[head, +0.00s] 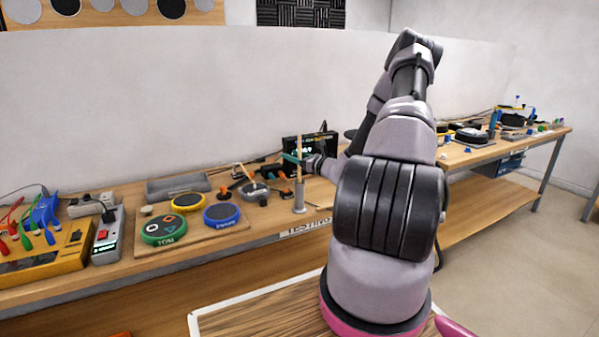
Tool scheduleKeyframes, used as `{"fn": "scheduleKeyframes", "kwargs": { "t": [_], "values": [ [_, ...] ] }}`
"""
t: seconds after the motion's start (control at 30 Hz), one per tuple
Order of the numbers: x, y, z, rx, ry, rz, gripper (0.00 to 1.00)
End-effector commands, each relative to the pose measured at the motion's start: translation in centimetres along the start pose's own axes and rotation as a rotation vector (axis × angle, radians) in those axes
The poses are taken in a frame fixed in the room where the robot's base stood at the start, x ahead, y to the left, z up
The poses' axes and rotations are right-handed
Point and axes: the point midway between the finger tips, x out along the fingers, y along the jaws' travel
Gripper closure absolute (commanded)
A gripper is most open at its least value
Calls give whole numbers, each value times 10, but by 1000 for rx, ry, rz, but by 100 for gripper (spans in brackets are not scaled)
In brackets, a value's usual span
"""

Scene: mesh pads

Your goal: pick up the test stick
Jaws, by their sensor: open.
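The test stick (299,150) looks like a thin, light wooden rod. It stands upright in a small grey cylindrical holder (299,207) on the bench, near the front edge. My gripper (302,162) is at the end of my arm, beside the upper part of the stick. It reaches in from the right and is open. The fingers are small in view, and I cannot tell whether they straddle the stick or touch it.
To the left, a wooden board (195,241) carries a green pad (164,230), a yellow pad (187,201) and a blue pad (221,214). A yellow box with cables (45,258) stands far left. A black display (310,146) stands behind my gripper. My arm hides the bench's middle.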

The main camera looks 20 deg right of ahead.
Motion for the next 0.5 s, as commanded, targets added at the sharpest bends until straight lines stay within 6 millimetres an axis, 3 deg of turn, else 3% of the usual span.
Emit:
{"fn": "scheduleKeyframes", "kwargs": {
  "t": [0.07, 0.1, 0.2, 0.23, 0.5],
  "values": [
    [0, 0, 0, 0, 0, 0, 48],
    [0, 0, 0, 0, 0, 0, 56],
    [0, 0, 0, 0, 0, 0, 94],
    [0, 0, 0, 0, 0, 0, 100],
    [-1, 0, 0, 0, 0, 0, 100]
  ]
}}
